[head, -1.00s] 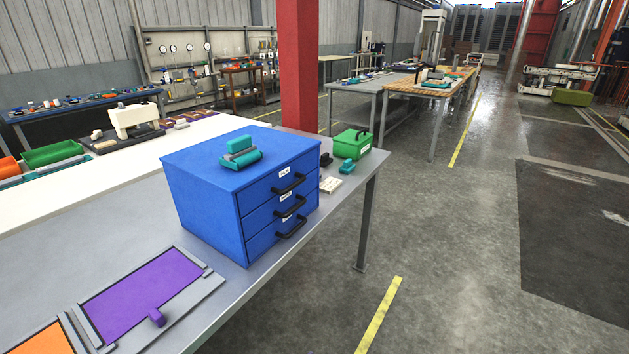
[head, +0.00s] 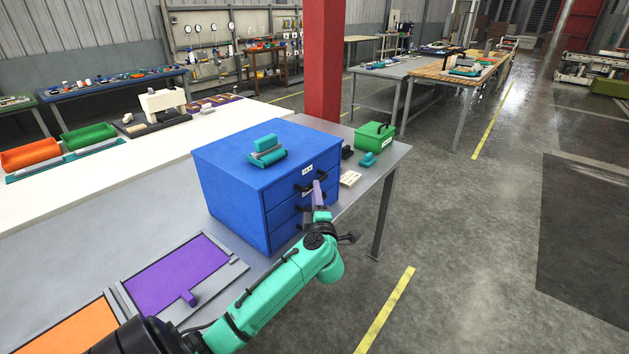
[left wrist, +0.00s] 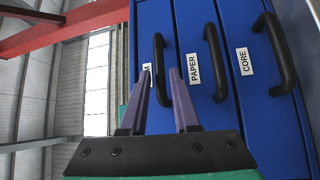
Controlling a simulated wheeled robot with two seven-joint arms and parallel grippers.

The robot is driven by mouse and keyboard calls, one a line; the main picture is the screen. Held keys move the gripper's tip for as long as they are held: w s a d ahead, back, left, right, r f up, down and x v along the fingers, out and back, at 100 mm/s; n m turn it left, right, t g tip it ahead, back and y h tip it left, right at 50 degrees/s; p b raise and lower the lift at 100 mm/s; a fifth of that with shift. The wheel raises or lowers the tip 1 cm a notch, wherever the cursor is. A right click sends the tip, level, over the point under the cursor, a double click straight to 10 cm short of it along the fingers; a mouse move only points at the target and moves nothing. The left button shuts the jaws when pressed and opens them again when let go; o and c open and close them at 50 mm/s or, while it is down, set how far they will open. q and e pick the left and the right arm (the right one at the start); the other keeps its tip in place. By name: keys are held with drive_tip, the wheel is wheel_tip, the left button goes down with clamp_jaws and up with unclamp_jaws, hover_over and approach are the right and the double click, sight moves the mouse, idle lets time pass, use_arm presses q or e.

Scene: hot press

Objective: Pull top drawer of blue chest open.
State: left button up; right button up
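The blue chest (head: 240,185) stands on the grey bench with its drawers shut. Its top drawer has a black bar handle (head: 304,187), partly behind my gripper in the head view. My left gripper (head: 318,184) is in front of the drawer fronts. In the left wrist view the drawers appear sideways, and the top drawer's handle (left wrist: 160,60) lies in line with the gap between the two purple fingers (left wrist: 161,80). The fingers are open, one to each side of it. Whether they touch the handle I cannot tell. The PAPER (left wrist: 193,68) and CORE (left wrist: 244,62) drawers are beside it. My right gripper is not in view.
A teal and grey object (head: 266,152) sits on the chest. A green box (head: 375,137), a teal part (head: 368,160) and a pale block (head: 350,178) are beside the chest. A purple panel (head: 178,270) lies in front. Open floor lies right of the bench.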

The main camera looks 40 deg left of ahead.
use_arm(q)
drive_tip(key=x, duration=0.4)
drive_tip(key=shift+w, duration=0.1)
drive_tip(key=shift+c, duration=0.3)
clamp_jaws()
idle(1.0)
